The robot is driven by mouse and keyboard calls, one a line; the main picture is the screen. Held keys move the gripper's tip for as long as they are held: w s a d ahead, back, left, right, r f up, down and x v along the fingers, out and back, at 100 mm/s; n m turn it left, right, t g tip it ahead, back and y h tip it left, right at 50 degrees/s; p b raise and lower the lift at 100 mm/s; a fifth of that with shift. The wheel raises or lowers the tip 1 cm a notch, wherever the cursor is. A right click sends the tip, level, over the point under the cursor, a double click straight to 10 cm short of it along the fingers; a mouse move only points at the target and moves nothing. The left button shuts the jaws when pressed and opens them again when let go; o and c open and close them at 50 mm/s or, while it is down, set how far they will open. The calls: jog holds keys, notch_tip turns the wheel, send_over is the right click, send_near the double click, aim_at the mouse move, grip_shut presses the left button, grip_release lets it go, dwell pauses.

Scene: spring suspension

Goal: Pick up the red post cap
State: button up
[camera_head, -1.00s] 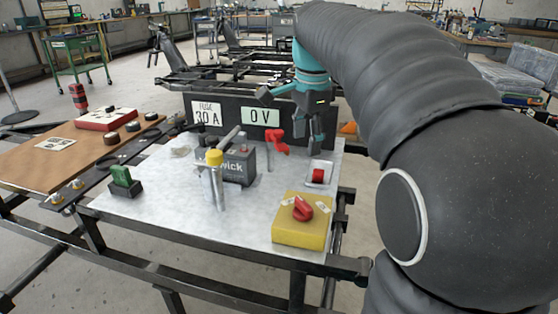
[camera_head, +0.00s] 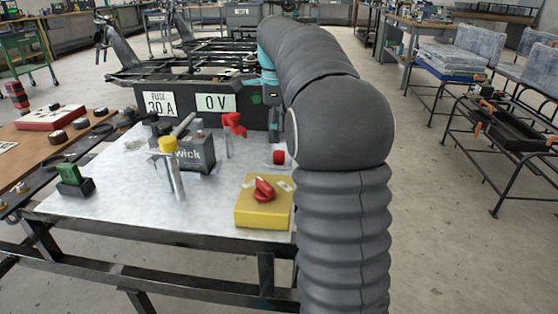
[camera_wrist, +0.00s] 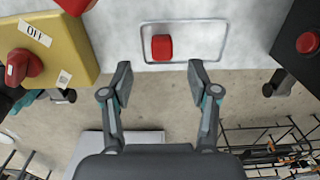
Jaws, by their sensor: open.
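The red post cap (camera_wrist: 162,48) is a small red block inside a shallow rimmed tray (camera_wrist: 215,50) on the light metal tabletop. In the head view the cap (camera_head: 279,157) shows just left of my arm, which hides most of the tray. My gripper (camera_wrist: 160,75) is open and empty in the wrist view. Its two fingertips lie either side of the cap's line, nearer the table's edge than the cap, without touching it. In the head view my gripper (camera_head: 273,115) is partly hidden behind my arm.
A yellow box with a red knob (camera_head: 263,190) stands left of the tray. A red lever piece (camera_head: 234,122) rises on a post behind. A grey battery (camera_head: 190,150) and a yellow-capped metal post (camera_head: 172,170) stand farther left. A black panel (camera_head: 200,105) is at the back.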

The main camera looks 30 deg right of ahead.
aim_at(279, 152)
jog(key=shift+d+f+b, duration=0.2)
jog(key=shift+f+b, duration=0.15)
jog(key=shift+f, duration=1.25)
jog(key=shift+d+f+b, duration=0.15)
jog(key=shift+f+b, duration=0.15)
jog(key=shift+f, duration=1.3)
jog(key=shift+s, duration=0.1)
jog(key=shift+c, duration=0.2)
jog(key=c, duration=0.9)
